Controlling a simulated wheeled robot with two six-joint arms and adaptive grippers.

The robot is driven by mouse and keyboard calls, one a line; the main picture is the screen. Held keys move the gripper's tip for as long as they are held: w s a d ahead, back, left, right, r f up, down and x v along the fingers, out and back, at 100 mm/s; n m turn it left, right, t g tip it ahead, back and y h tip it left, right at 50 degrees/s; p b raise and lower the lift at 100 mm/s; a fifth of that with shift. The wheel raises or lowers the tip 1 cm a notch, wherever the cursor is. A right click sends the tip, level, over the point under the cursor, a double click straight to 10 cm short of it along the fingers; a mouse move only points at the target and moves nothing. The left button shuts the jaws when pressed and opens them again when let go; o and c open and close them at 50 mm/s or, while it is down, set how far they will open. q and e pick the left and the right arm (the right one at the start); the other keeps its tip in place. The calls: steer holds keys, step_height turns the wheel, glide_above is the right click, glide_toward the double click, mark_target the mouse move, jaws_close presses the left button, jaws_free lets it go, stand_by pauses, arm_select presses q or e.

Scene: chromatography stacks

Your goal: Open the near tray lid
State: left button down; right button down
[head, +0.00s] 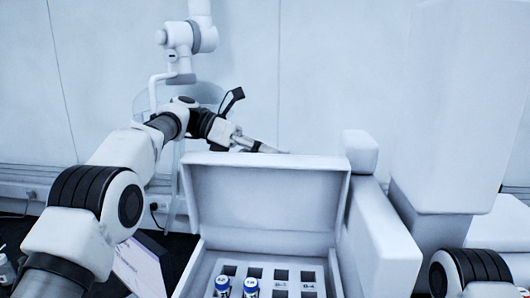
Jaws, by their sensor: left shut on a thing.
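The near tray lid (265,200) stands raised at the back of the white tray (205,262), its hollow inner face toward me. The tray's insert shows square slots, and two blue-capped vials stand in it at the front. My left gripper (262,147) is at the lid's top edge, partly hidden behind it, and is shut on the lid; the exact contact is hard to see. My right gripper is out of view; only part of my right arm shows at the lower right.
White blocky equipment (375,235) stands close along the tray's right side, with a tall white housing (450,110) beyond it. A white wall is behind.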

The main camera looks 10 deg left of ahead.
arm_select(q)
steer(key=shift+f, duration=0.25)
steer(key=c, duration=1.4)
jaws_free()
steer(key=shift+d, duration=0.15)
steer(key=shift+c, duration=0.2)
steer(key=shift+w+d, duration=0.15)
